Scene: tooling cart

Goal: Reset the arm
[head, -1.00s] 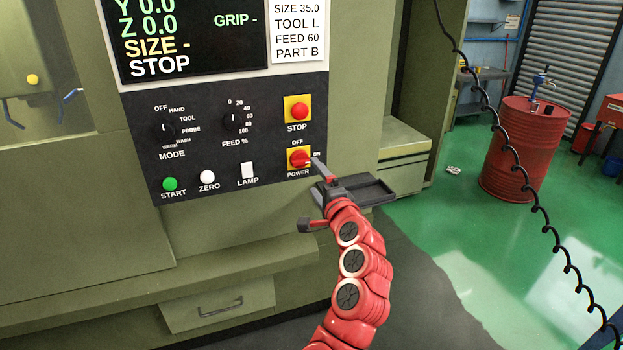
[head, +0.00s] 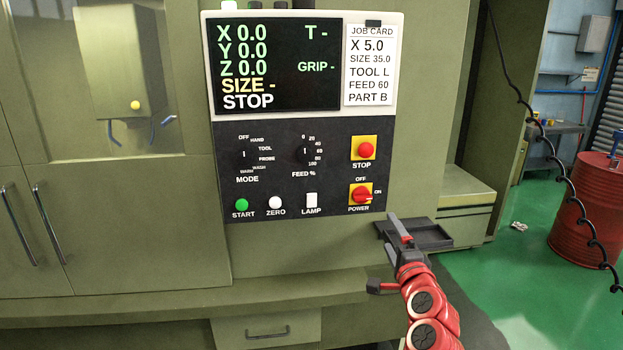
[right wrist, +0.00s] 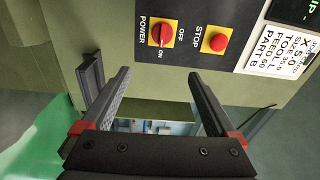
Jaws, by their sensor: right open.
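My right gripper (head: 399,230) is in front of the machine, just below and right of the control panel. In the right wrist view its two fingers (right wrist: 159,76) are apart with nothing between them. The red POWER knob (head: 362,196) on its yellow plate shows beyond the fingers, apart from them; it also shows in the right wrist view (right wrist: 162,34). Its handle points to ON. My left gripper is not in view.
The control panel (head: 285,210) carries a red STOP button (head: 366,150), MODE and FEED dials, and a screen (head: 275,65) reading STOP. A dark tray (head: 432,236) juts out beside my gripper. A red drum (head: 580,225) stands at right on green floor.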

